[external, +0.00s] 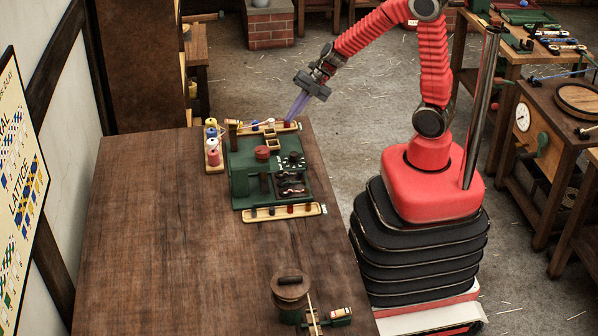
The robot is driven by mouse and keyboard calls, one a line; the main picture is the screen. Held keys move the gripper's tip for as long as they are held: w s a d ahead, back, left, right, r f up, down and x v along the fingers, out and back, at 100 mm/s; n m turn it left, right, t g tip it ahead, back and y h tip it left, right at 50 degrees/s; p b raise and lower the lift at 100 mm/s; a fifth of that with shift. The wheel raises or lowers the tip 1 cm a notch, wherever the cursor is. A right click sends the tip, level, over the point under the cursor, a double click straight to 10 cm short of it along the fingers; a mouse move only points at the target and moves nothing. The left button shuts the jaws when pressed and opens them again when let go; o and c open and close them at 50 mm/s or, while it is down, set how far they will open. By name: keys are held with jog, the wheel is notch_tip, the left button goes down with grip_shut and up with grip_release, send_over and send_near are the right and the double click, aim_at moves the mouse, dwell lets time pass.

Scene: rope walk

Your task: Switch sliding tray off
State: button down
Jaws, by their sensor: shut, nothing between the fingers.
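A dark green machine (239,186) sits on the wooden table, with a red-brown knob (262,153) on top and small dark fittings at its right. A pale yellow tray (250,214) with several small dark and red pieces lies along its near edge. Another narrow yellow strip (285,128) runs along its far edge. I cannot tell for sure which of these is the sliding tray. My gripper (291,119) is shut and empty. Its bluish fingers point down and left, at the far right corner of the machine near the strip's end. Whether they touch it is unclear.
A rack of spools (213,149) stands at the machine's left.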

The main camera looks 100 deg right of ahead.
jog(key=s+a+n+g+y, duration=0.4)
jog(key=s+a, duration=0.4)
jog(key=shift+s+a+f+n+g, duration=0.3)
jog(key=shift+s+f, duration=0.05)
jog(key=x, duration=1)
jog(key=shift+a, duration=0.25)
jog(key=shift+w+a, duration=0.2)
jog(key=shift+w, duration=0.35)
jog(key=shift+w+a, duration=0.25)
jog(key=shift+w, duration=0.3)
jog(key=shift+w+a, duration=0.35)
jog(key=shift+w, duration=0.4)
